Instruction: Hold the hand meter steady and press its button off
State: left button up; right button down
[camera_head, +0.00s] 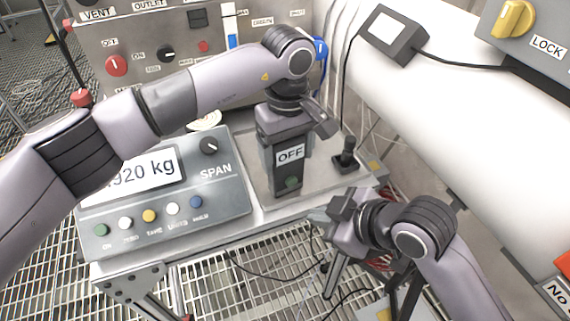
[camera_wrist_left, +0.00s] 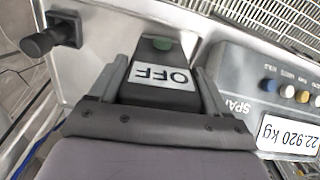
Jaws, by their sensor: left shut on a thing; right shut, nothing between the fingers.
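The hand meter (camera_head: 287,178) is a dark grey box with an OFF display and a green button (camera_head: 292,183) near its lower end. It is at the middle of the head view, over the steel bench top. My left gripper (camera_head: 286,143) is shut on its upper part, one finger on each side. In the left wrist view the meter (camera_wrist_left: 160,88) sits between the fingers, with OFF upside down and the green button (camera_wrist_left: 161,43) uncovered. My right gripper (camera_head: 338,208) is shut and empty, to the lower right of the meter and apart from it.
A scale panel (camera_head: 225,205) with a kg display and coloured buttons stands left of the meter. A black joystick (camera_head: 347,155) is to the right. A control panel (camera_head: 130,45) stands behind. A white pipe (camera_head: 460,120) runs along the right. Grating (camera_head: 240,275) lies below the bench.

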pick_arm(q)
jog(key=o, duration=1.1)
jog(key=shift+r, duration=0.15)
